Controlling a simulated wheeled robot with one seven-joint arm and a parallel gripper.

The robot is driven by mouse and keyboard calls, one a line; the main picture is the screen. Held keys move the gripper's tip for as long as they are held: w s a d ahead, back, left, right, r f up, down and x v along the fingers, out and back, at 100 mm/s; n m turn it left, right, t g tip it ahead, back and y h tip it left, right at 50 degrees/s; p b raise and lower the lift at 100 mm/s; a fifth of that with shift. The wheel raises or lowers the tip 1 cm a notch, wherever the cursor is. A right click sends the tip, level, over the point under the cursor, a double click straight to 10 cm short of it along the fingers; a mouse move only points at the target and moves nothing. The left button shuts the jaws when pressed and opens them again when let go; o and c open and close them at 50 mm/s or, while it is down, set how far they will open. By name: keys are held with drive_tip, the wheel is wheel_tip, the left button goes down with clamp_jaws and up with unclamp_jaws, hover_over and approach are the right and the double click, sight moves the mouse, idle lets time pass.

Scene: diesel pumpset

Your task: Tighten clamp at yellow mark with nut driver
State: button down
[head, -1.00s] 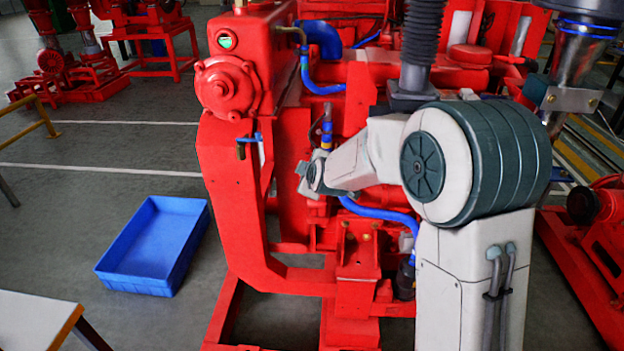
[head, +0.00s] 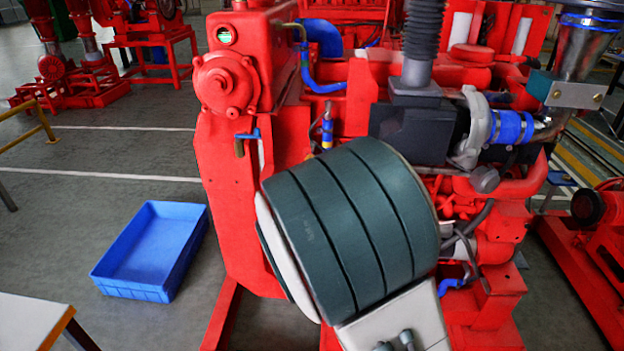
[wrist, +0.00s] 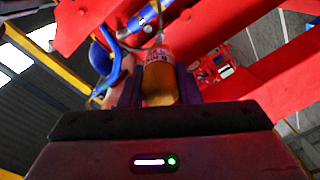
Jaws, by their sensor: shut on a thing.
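In the wrist view my gripper (wrist: 159,90) is shut on the nut driver (wrist: 159,78), whose amber handle with print on it stands between the two dark fingers. The driver points away from the camera toward the red engine; its tip is hard to make out. A shiny metal clamp on a blue hose piece (wrist: 147,15) shows beyond it at the top. I cannot tell if the driver touches it. In the head view a short upright hose with blue and a yellow band (head: 327,133) shows behind my arm. My gripper and the driver are hidden there by my arm.
The red pumpset (head: 225,190) fills the middle, with a blue hose (head: 318,84) at its top. A blue tray (head: 150,250) lies on the floor at left, near a pale table corner (head: 30,320). Red beams (wrist: 270,80) lie close around my gripper.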

drive_tip(key=shift+s+d+r+t+h, duration=0.15)
drive_tip(key=shift+s+d+r, duration=0.05)
drive_tip(key=shift+s, duration=0.15)
drive_tip(key=shift+s+d+r+t+h, duration=0.15)
drive_tip(key=shift+s+r, duration=0.05)
drive_tip(key=shift+s, duration=0.15)
drive_tip(key=shift+m, duration=0.3)
drive_tip(key=shift+r, duration=0.15)
